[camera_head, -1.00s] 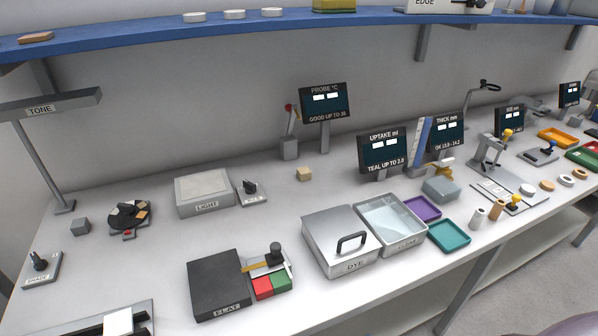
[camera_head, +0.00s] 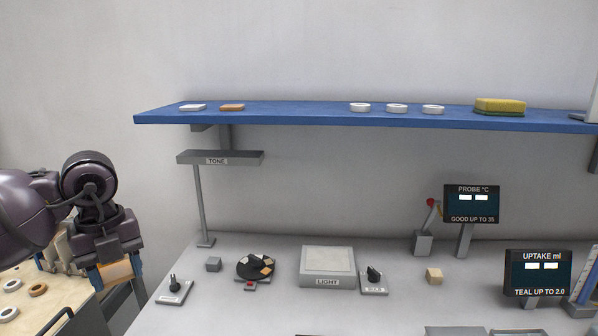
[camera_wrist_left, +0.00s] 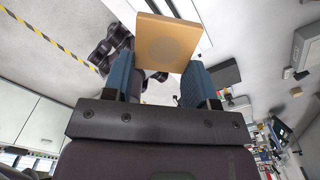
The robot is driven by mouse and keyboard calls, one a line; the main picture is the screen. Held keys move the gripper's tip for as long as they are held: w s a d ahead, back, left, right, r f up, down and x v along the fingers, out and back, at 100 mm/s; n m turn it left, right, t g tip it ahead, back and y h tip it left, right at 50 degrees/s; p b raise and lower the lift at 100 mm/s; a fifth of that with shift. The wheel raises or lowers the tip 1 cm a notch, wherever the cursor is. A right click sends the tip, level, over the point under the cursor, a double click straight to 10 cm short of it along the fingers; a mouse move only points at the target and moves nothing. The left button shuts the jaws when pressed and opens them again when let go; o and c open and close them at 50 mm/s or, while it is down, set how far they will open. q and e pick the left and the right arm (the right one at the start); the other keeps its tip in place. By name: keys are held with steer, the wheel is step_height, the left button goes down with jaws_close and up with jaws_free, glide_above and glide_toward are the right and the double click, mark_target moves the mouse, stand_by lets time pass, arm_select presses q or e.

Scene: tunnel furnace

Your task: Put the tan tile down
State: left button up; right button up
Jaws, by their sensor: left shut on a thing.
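My left gripper (camera_head: 117,275) is at the lower left of the head view, left of the grey bench. It is shut on the tan tile (camera_head: 116,270), a flat square tile held in the air between the blue fingers. In the left wrist view the tan tile (camera_wrist_left: 167,42) shows its broad face with a faint round mark, standing out past the fingertips (camera_wrist_left: 160,78). My right gripper is in none of the current views.
A wooden surface with rings (camera_head: 38,290) lies below my left arm. The TONE stand (camera_head: 202,205), dark dial (camera_head: 255,266) and LIGHT box (camera_head: 327,262) stand on the bench.

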arm_select(q)
steer(key=m, duration=0.7)
steer(key=shift+w+f, duration=0.1)
steer(key=shift+w, duration=0.05)
steer(key=m, duration=0.7)
steer(key=shift+w+d+f, duration=0.15)
steer(key=shift+d+f, duration=0.05)
steer(key=shift+f, duration=0.15)
steer(key=m, duration=0.4)
steer(key=f+m, duration=0.1)
steer(key=m, duration=0.2)
steer(key=shift+d+f, duration=0.1)
steer(key=shift+d, duration=0.2)
steer(key=s+d+f+m, duration=0.1)
steer(key=d+f+m, duration=0.1)
steer(key=m, duration=0.5)
steer(key=s+d+f+m, duration=0.1)
steer(key=d+f+m, duration=0.2)
steer(key=f+m, duration=0.2)
steer(key=s+d+f+m, duration=0.2)
steer(key=f+m, duration=0.2)
steer(key=m, duration=0.7)
steer(key=shift+d+f, duration=0.2)
steer(key=shift+d, duration=0.15)
steer(key=shift+s+d+f, duration=0.1)
steer(key=shift+s+f, duration=0.1)
steer(key=shift+f, duration=0.15)
steer(key=shift+d, duration=0.1)
